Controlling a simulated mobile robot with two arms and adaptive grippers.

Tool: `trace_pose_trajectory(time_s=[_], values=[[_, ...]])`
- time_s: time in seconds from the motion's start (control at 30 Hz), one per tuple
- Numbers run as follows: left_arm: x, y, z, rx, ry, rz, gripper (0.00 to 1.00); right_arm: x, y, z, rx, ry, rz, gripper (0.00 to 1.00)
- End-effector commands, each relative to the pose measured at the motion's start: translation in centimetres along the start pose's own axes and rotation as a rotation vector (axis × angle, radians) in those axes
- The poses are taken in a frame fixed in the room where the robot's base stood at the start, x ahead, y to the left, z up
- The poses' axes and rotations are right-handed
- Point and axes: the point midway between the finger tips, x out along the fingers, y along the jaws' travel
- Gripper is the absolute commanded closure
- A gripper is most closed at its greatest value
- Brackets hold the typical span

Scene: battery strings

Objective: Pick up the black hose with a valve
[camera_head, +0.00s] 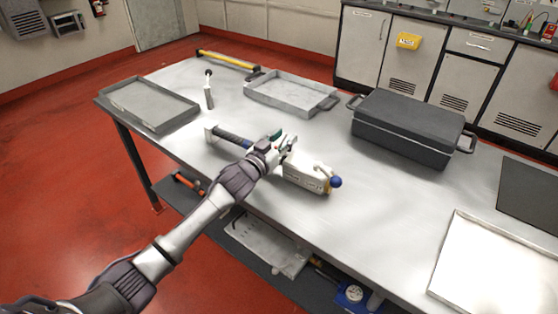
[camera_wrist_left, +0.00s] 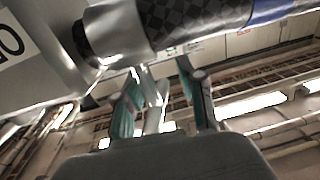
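The black hose (camera_head: 232,139) lies on the metal table (camera_head: 385,215) in the head view. It has a pale end at the left. A white body with a label (camera_head: 305,176) and a blue knob (camera_head: 336,182) lies at its right, partly behind my gripper. My left gripper (camera_head: 285,144) is over the middle of this assembly. In the left wrist view the checkered black hose (camera_wrist_left: 195,18) crosses the top. My left gripper (camera_wrist_left: 158,92) shows two teal-padded fingers spread apart near it. Whether they touch it I cannot tell. My right gripper is not in view.
A grey tray (camera_head: 118,94) and a second tray (camera_head: 256,94) are on the far side. A black case (camera_head: 415,121) stands to the right. A small upright tool (camera_head: 209,95) and a yellow level (camera_head: 228,60) are behind the hose.

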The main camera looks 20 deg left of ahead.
Motion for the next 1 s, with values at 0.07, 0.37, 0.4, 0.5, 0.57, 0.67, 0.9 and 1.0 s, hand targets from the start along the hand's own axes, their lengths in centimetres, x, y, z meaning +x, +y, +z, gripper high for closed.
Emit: trace_pose_trajectory(time_s=[0.07, 0.37, 0.4, 0.5, 0.57, 0.67, 0.9, 1.0], values=[[-0.02, -0.02, 0.0, 0.0, 0.0, 0.0, 0.77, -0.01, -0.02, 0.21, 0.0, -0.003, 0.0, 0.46], [-0.04, -0.03, 0.01, 0.0, 0.0, 0.0, 1.0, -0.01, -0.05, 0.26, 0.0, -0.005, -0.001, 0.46], [-0.04, -0.02, 0.01, 0.0, 0.0, 0.0, 1.0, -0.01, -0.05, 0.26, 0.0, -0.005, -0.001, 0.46], [-0.04, -0.02, 0.01, 0.0, 0.0, 0.0, 1.0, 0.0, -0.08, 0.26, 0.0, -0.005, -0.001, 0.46], [-0.04, -0.02, 0.0, 0.0, 0.0, 0.0, 1.0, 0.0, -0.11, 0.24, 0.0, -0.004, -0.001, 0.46], [0.02, -0.01, -0.46, 0.001, 0.009, 0.001, 1.0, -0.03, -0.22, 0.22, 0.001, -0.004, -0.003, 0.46], [0.02, -0.02, -0.5, 0.001, 0.008, 0.001, 1.0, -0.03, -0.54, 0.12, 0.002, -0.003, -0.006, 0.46], [0.03, -0.02, -0.83, 0.001, 0.009, 0.001, 1.0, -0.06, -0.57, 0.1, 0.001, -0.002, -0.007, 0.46]])
